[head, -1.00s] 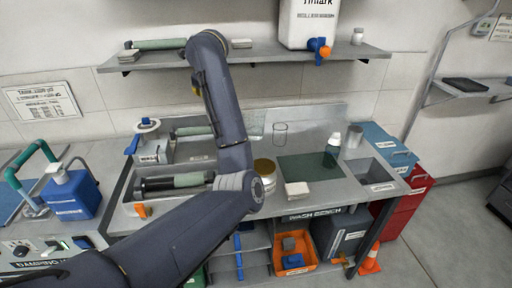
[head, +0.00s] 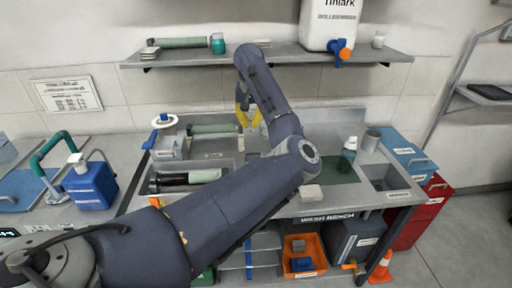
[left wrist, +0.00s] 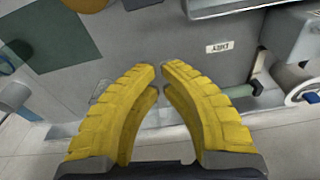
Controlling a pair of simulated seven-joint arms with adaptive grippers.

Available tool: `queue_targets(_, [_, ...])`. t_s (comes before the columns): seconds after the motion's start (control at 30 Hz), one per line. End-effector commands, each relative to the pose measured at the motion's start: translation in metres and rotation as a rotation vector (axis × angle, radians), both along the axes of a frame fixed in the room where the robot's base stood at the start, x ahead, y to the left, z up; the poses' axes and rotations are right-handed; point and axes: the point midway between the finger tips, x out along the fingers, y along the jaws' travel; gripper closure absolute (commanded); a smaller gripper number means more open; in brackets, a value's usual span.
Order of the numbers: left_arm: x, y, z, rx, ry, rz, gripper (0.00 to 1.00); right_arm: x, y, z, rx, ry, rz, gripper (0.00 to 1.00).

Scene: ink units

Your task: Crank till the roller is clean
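A roller, part dark and part pale green (head: 190,178), lies in a tray-like unit at the left of the wash bench. A small orange part (head: 155,203), possibly its crank handle, shows at the unit's front left. Another pale green roller (head: 213,129) lies behind it. My left gripper (head: 250,122) has yellow fingers and hovers over the back of the bench, right of the rear roller. In the left wrist view its fingertips (left wrist: 161,70) are close together with a narrow gap and nothing between them. My left arm hides the middle of the bench. The right gripper is not in view.
A white-topped dispenser (head: 168,145) stands left of the rear roller. A shelf (head: 270,55) with a large white container (head: 328,24) spans the wall above.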

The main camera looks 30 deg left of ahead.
Motion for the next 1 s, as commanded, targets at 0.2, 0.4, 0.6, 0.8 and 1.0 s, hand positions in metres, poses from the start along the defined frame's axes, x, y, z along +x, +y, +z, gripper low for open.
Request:
queue_targets(0.2, [0.001, -0.001, -0.002, -0.015, -0.010, 0.111, 1.00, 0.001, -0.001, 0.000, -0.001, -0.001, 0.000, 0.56])
queue_targets(0.4, [0.002, 0.001, -0.019, -0.014, -0.009, 0.120, 1.00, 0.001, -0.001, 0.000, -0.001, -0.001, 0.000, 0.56])
queue_targets(0.6, [0.004, 0.003, -0.054, -0.015, -0.008, 0.119, 1.00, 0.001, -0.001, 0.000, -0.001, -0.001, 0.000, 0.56])
queue_targets(0.8, [0.008, 0.006, -0.089, -0.014, -0.008, 0.118, 1.00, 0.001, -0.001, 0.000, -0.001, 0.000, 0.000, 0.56])
queue_targets(1.0, [0.000, -0.004, -0.096, -0.016, -0.015, 0.119, 1.00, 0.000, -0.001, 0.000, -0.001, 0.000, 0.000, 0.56])
